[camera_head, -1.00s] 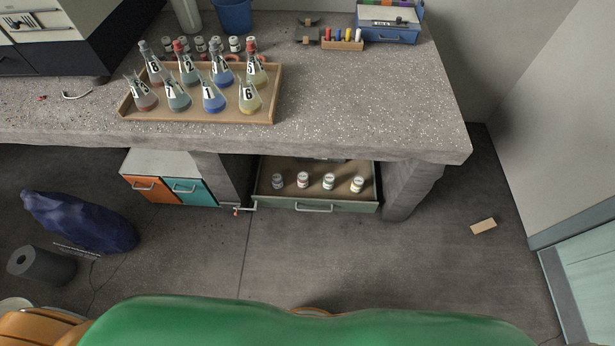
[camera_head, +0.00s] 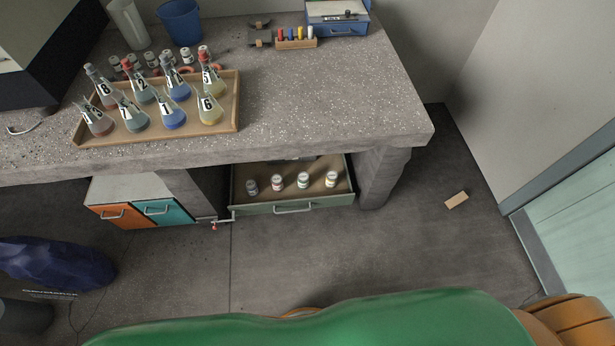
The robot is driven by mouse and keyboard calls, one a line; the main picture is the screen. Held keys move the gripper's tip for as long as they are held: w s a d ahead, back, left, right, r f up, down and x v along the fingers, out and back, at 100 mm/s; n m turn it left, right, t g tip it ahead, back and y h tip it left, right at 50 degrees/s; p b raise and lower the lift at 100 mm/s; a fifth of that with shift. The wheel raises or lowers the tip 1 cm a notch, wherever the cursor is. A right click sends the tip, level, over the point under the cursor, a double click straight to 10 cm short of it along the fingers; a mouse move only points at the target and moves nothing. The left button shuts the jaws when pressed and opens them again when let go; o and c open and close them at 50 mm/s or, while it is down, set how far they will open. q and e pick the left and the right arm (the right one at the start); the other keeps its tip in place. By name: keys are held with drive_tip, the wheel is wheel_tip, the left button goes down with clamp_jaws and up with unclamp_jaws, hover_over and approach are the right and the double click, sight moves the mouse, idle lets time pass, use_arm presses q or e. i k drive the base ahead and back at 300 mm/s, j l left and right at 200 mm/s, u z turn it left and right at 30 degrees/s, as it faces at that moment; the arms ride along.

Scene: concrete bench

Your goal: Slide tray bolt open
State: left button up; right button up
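A small metal bolt with a red-tipped handle (camera_head: 213,225) sits at the left front corner of the pull-out tray (camera_head: 293,207) under the bench. The handle hangs down. The bolt's rod seems to run sideways between the cabinet side and the tray's corner; it is too small to tell how far it is engaged. The green-fronted tray shows its inside and holds several small labelled jars (camera_head: 303,181). Neither of my grippers is in view.
A wooden tray (camera_head: 157,136) of numbered flasks stands on the concrete bench (camera_head: 330,100). Orange and teal drawers (camera_head: 165,211) are left of the bolt. A dark blue bag (camera_head: 55,264) lies on the floor at left. The floor before the tray is clear.

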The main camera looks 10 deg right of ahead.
sight(214, 228)
drive_tip(key=u, duration=1)
